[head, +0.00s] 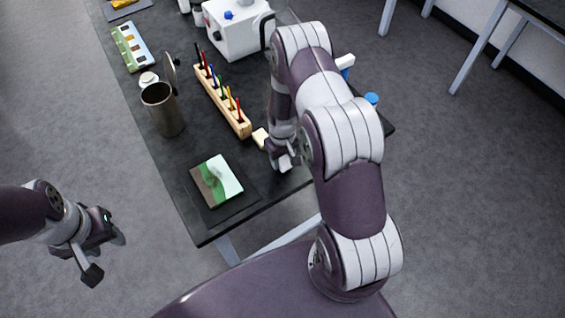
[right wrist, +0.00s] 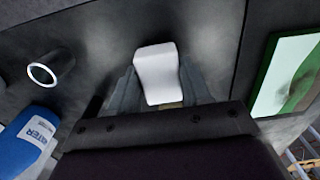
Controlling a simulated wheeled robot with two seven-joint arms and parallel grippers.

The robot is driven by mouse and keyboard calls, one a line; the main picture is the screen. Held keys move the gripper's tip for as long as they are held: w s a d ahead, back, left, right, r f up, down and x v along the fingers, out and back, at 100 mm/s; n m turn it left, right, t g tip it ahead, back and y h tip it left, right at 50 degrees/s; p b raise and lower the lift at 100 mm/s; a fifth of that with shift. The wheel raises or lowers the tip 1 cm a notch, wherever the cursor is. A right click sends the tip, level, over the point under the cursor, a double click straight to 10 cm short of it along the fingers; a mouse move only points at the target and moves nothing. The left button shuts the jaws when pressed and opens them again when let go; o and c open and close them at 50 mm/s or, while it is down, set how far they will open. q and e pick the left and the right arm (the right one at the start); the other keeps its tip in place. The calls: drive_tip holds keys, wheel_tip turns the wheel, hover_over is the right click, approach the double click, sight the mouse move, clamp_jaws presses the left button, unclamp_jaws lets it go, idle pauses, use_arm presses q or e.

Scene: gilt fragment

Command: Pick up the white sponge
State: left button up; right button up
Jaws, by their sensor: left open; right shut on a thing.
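The white sponge (right wrist: 158,73) is a small white block with rounded edges, between the two fingers of my right gripper in the right wrist view. In the head view a white patch of it (head: 286,162) shows at the fingertips. My right gripper (head: 282,158) is shut on it, over the right part of the dark table near the front edge. I cannot tell whether the sponge is clear of the tabletop. My left gripper (head: 104,247) is open and empty, over the floor left of the table.
A cream block (head: 260,138) lies close beside my right gripper. A wooden rack of coloured sticks (head: 222,100), a metal canister (head: 163,110) and a landscape picture (head: 216,181) stand on the dark table (head: 184,207).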

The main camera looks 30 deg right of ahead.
drive_tip(key=s+a+r+b, duration=0.2)
drive_tip(key=s+a+r, duration=0.6)
drive_tip(key=shift+a+r+b, duration=0.2)
drive_tip(key=shift+a+b, duration=0.1)
drive_tip(key=shift+b, duration=0.1)
